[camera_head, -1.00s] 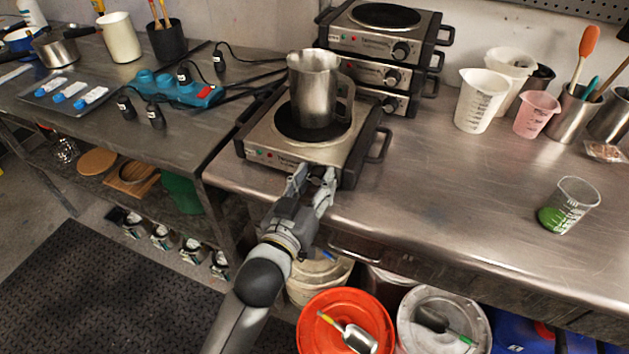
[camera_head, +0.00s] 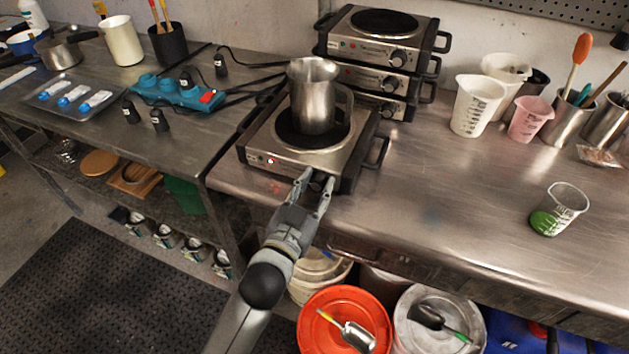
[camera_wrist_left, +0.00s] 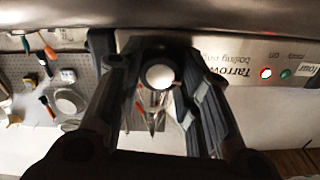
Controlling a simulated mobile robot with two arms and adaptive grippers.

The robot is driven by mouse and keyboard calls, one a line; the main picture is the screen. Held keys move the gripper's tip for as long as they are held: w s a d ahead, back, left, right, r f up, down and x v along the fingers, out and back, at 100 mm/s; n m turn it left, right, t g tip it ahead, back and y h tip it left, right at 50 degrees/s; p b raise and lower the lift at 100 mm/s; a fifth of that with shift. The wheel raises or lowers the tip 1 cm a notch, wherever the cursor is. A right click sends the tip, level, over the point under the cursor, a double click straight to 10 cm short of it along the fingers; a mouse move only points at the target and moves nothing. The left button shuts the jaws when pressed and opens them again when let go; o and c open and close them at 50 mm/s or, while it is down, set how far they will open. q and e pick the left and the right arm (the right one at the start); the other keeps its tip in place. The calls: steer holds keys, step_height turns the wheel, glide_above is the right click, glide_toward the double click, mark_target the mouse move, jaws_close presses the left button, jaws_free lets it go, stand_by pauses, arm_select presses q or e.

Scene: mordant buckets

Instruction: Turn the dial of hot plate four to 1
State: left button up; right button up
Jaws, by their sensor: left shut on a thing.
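Hot plate four (camera_head: 258,158) stands at the front left of the steel bench, with a metal pitcher (camera_head: 312,100) on its round burner. My left gripper (camera_head: 315,181) is at the right part of its front panel, its fingers shut on the dial. In the left wrist view the dial (camera_wrist_left: 160,77) is a pale round face between the two dark fingers (camera_wrist_left: 157,85). The "four" label (camera_wrist_left: 309,69) and a lit red lamp (camera_wrist_left: 266,73) beside a green one show at the right there, upside down. The dial's pointer and scale cannot be read. My right gripper is not in view.
Stacked hot plates (camera_head: 375,45) stand behind. A beaker with green liquid (camera_head: 558,210), a white jug (camera_head: 476,105) and a pink beaker (camera_head: 529,119) are on the right. The bench between is clear. An orange-lidded bucket (camera_head: 345,320) sits below.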

arm_select(q)
steer(key=shift+m+p, duration=0.55)
steer(key=shift+m, duration=0.65)
steer(key=o, duration=1)
steer(key=v, duration=1.2)
steer(key=shift+f, duration=0.1)
